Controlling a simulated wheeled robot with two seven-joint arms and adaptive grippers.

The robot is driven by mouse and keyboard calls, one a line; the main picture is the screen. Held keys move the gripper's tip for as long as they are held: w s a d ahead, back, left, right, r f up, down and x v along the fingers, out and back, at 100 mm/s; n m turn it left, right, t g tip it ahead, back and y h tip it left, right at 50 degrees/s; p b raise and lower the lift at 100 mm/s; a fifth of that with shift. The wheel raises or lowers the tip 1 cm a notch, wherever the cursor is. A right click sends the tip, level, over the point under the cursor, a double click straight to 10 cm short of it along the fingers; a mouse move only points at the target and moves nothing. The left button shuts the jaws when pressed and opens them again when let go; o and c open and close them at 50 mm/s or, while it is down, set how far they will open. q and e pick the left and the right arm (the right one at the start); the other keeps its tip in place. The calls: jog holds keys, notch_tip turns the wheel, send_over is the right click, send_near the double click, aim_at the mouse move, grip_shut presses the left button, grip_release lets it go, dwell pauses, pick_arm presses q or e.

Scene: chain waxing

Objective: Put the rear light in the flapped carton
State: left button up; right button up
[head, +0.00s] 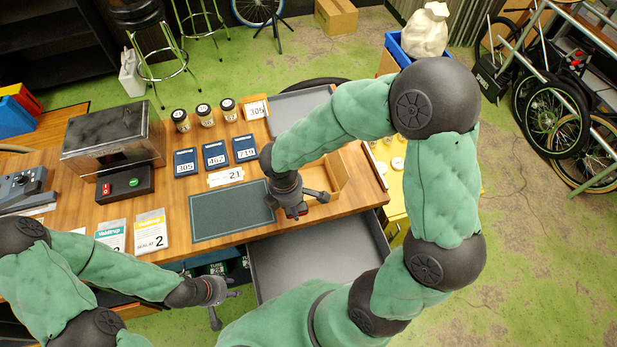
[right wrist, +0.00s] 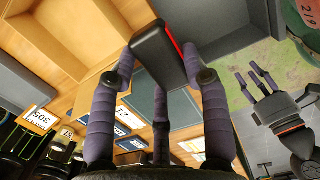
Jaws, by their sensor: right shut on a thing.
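The rear light (right wrist: 158,52), a black block with a red strip along one side, is held between the fingers of my right gripper (right wrist: 164,75) in the right wrist view. In the head view my right gripper (head: 302,200) hangs above the table's front edge, just left of an open tan carton (head: 342,172), with the arm partly hiding that carton. Tan box walls (right wrist: 60,50), apparently the carton's, fill the upper left of the right wrist view. My left gripper (head: 225,302) is open and empty, low in front of the table; it also shows in the right wrist view (right wrist: 262,88).
A dark mat (head: 232,212) lies left of my right gripper. An open grey drawer (head: 310,262) juts out below. Numbered blue cards (head: 214,155), jars (head: 204,115) and a grey tray (head: 297,108) stand behind. A machine with a clear cover (head: 112,140) is at the left.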

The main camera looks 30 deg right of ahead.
jog(key=w+d+f+b, duration=0.1)
jog(key=w+d+f, duration=0.3)
jog(key=w+d, duration=0.15)
jog(key=b, duration=0.2)
send_over(309, 188)
jog(key=s+a, duration=0.1)
jog(key=s, duration=0.1)
jog(key=f, duration=0.5)
jog(key=shift+a, duration=0.2)
jog(key=shift+w+d+f, duration=0.2)
jog(key=shift+w+f, duration=0.05)
jog(key=shift+f, duration=0.05)
jog(key=shift+w+d+f+b, duration=0.1)
jog(key=shift+f+b, duration=0.3)
jog(key=shift+f, duration=1.2)
jog(key=shift+f, duration=0.1)
jog(key=o, duration=1)
jog(key=shift+c, duration=0.2)
